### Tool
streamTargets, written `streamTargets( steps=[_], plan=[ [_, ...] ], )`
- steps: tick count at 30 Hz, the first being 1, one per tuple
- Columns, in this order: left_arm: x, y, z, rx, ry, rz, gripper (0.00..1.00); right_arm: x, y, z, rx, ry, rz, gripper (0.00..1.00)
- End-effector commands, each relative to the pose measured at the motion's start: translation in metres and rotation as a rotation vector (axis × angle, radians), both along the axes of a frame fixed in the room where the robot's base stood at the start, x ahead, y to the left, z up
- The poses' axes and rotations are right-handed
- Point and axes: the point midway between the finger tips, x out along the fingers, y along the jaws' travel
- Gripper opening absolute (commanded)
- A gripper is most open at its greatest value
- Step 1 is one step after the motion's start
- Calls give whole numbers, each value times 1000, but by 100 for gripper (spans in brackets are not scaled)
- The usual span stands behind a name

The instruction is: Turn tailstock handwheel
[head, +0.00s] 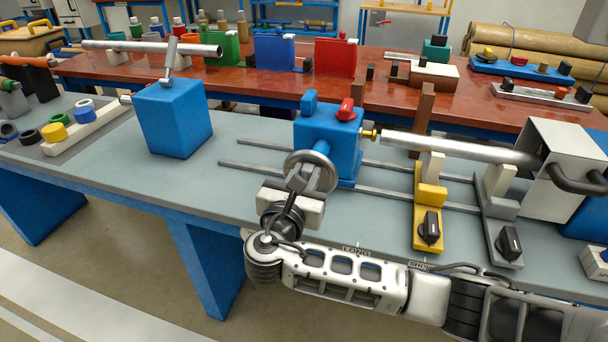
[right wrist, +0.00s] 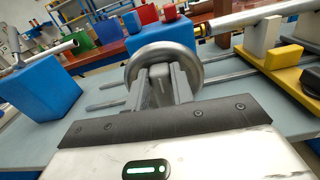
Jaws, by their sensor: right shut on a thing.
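The tailstock (head: 330,138) is a blue block with a red knob on top, standing on grey rails in the middle of the bench in the head view. Its grey metal handwheel (head: 310,173) faces the bench's front left; the wheel also fills the upper middle of the right wrist view (right wrist: 163,55). My right gripper (head: 300,188) is at the near side of the handwheel. My left gripper is not in view.
A metal tube (head: 455,146) runs from the tailstock to a grey headstock box (head: 565,170). Yellow (head: 429,205) and grey (head: 497,215) supports with black knobs stand beneath it. A blue block (head: 175,117) stands left, with clear bench (head: 230,180) between it and the tailstock.

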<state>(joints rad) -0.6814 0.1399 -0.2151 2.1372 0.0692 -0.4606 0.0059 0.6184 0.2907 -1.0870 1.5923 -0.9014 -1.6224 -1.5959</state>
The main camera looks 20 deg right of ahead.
Motion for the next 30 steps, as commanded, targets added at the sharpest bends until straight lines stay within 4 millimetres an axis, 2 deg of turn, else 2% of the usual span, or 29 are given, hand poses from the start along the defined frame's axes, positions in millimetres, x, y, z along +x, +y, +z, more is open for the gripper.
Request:
streamTargets(
  steps=[9,30],
  plan=[
    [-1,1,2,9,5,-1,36,-4,-5,-2,189,-122,-2,1],
    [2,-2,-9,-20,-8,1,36,-12,-16,-16,743,-496,-4,1]
  ],
)
